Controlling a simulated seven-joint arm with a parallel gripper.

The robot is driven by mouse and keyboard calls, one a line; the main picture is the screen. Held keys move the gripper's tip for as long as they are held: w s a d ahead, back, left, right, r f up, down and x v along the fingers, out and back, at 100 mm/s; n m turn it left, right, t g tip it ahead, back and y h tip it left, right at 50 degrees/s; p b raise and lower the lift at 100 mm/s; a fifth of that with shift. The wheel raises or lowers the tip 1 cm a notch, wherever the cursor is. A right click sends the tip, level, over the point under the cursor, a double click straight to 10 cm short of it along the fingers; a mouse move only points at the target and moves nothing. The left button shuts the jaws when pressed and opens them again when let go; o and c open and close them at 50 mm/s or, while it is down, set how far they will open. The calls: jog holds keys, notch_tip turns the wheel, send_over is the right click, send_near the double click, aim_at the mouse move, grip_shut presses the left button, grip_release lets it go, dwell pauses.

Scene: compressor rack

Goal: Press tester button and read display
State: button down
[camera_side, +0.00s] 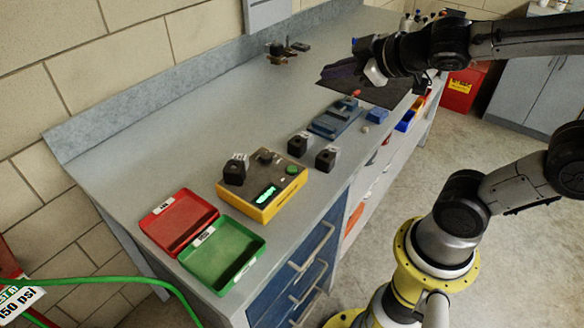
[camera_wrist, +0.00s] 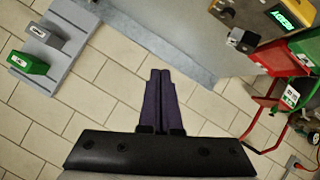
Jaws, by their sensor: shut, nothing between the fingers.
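The yellow tester (camera_side: 277,201) sits on the bench near its front edge, with a dark top, a round green button (camera_side: 292,170) and a lit green display (camera_side: 266,194). A black labelled block (camera_side: 235,170) stands on its left part. In the wrist view, part of the tester (camera_wrist: 239,13) shows at the top right; its display (camera_wrist: 284,15) appears to read READY. The button cannot be made out there. My gripper (camera_side: 335,72) is above the far part of the bench, well away from the tester. Its purple fingers (camera_wrist: 160,75) are together and empty.
Two black blocks (camera_side: 298,145) (camera_side: 326,158) stand right of the tester. A red tray (camera_side: 180,222) and a green tray (camera_side: 222,250) lie left of it. A blue-grey holder (camera_side: 335,118) and a dark mat (camera_side: 378,92) lie beyond. The bench behind the tester is clear.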

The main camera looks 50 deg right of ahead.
jog(key=w+a+f+n+y, duration=0.3)
jog(key=w+a+f+n, duration=0.1)
jog(key=n, duration=0.1)
jog(key=n+g+y, duration=0.1)
jog(key=n+g, duration=0.1)
jog(key=g, duration=0.1)
send_over(292, 170)
jog(key=s, duration=0.1)
notch_tip(292, 170, down, 7)
jog(key=shift+d, duration=0.4)
jog(key=shift+f, duration=0.15)
jog(key=shift+f, duration=4.3)
jog(key=shift+f, duration=0.1)
jog(key=shift+f, duration=0.35)
